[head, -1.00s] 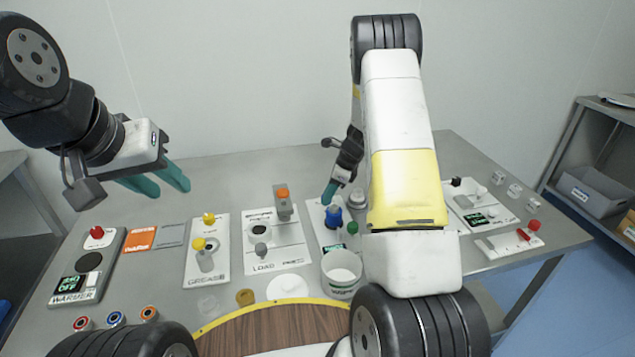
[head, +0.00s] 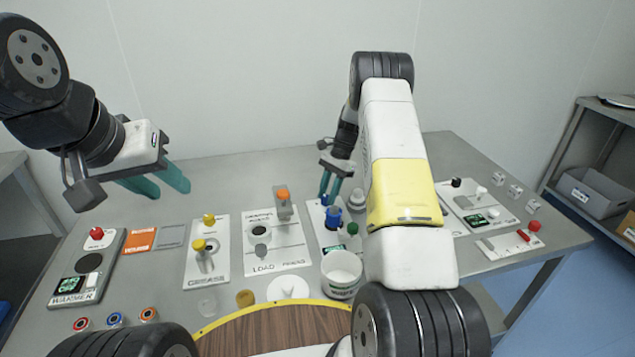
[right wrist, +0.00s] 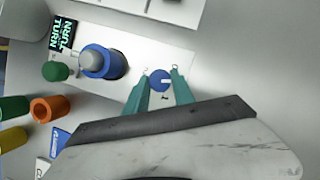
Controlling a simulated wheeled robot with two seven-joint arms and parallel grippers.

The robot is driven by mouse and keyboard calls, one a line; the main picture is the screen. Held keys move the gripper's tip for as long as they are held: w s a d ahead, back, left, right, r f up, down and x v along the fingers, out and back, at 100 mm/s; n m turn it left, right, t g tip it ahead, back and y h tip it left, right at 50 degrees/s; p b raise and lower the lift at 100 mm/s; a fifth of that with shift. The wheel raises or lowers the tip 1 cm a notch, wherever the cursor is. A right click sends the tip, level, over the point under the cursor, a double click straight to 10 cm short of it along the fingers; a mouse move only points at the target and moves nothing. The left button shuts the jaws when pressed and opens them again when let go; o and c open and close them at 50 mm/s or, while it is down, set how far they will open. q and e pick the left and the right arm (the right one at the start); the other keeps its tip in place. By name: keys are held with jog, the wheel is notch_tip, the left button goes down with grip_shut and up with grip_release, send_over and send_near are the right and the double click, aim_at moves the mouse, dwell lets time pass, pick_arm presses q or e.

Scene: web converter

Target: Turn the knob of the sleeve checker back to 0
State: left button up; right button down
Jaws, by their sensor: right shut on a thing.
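The sleeve checker (head: 327,238) is a white panel right of the table's middle, also in the right wrist view (right wrist: 120,92). It carries a blue sleeve around a grey post (right wrist: 103,62), a green button (right wrist: 55,71) and a small display (right wrist: 62,34) reading "TURN". Its small blue knob (right wrist: 160,80) with a white mark sits between my right fingertips. My right gripper (right wrist: 161,72) is shut on this knob, one finger at each side; it also shows in the head view (head: 330,198). My left gripper (head: 172,192) is open and empty above the table's left side.
The warmer (head: 88,265), the grease panel (head: 207,262) and the load panel (head: 277,240) stand to the left. A white tub (head: 342,272) stands in front of the checker. Other panels (head: 512,241) lie to the right. My right arm hides part of the table.

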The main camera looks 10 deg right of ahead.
jog(key=n, duration=0.2)
jog(key=n+g+h, duration=0.1)
jog(key=n, duration=0.1)
jog(key=shift+w+a+n, duration=0.1)
jog(key=shift+w+n, duration=0.05)
jog(key=shift+n, duration=0.15)
jog(key=shift+a+n+g+h, duration=0.15)
jog(key=shift+n+h, duration=0.35)
jog(key=shift+n, duration=0.65)
jog(key=shift+d+n+g+h, duration=0.1)
jog(key=shift+n+g+h, duration=0.3)
jog(key=shift+n, duration=0.75)
jog(key=c, duration=1.1)
grip_release()
jog(key=shift+o, duration=0.2)
jog(key=shift+r, duration=0.1)
jog(key=v, duration=0.7)
jog(key=shift+w+r, duration=0.15)
jog(key=shift+r, duration=0.15)
jog(key=shift+a, duration=0.1)
